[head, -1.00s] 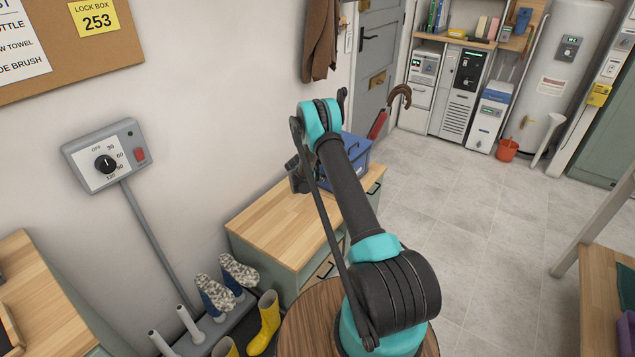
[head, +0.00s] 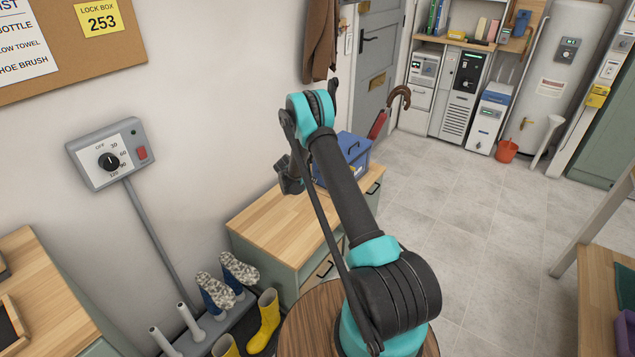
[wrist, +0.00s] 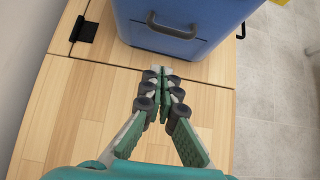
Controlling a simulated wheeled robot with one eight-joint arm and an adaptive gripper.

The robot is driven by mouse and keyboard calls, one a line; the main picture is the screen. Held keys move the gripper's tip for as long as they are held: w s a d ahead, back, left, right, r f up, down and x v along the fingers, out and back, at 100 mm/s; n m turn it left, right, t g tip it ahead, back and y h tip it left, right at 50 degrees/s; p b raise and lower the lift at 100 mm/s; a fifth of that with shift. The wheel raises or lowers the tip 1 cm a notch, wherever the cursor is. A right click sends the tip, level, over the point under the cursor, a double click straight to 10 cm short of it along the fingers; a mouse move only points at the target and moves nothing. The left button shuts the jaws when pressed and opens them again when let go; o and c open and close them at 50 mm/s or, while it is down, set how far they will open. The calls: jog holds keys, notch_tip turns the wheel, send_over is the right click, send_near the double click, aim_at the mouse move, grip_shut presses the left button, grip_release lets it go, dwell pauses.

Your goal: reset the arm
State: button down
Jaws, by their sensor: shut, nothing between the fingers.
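My arm (head: 345,190) rises from the round wooden base top in the head view and is folded upward with its elbow high. My gripper (wrist: 160,72) shows in the wrist view with its green fingers closed together and nothing between them. It hangs above the wooden cabinet top (wrist: 75,130), just in front of a blue box (wrist: 180,28) with a dark handle. In the head view only part of the gripper's dark body (head: 290,178) shows beside the arm. The blue box (head: 354,150) stands partly behind the arm there.
A wall timer box (head: 110,155) hangs at the left. Boots on a rack (head: 205,335) and yellow boots (head: 265,320) stand below. Another wooden worktop (head: 35,275) is at the left edge. A red bucket (head: 507,151) stands at the back. The tiled floor (head: 470,220) is clear.

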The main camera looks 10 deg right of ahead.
jog(key=s+d+r+m+g+y, duration=0.25)
jog(key=s+r+m, duration=1.05)
jog(key=s+r, duration=1.1)
jog(key=s+a+m+y, duration=0.1)
jog(key=s+m+y, duration=0.3)
jog(key=s+m, duration=1)
jog(key=s+r, duration=0.1)
jog(key=s, duration=1.4)
jog(key=shift+s+a, duration=0.3)
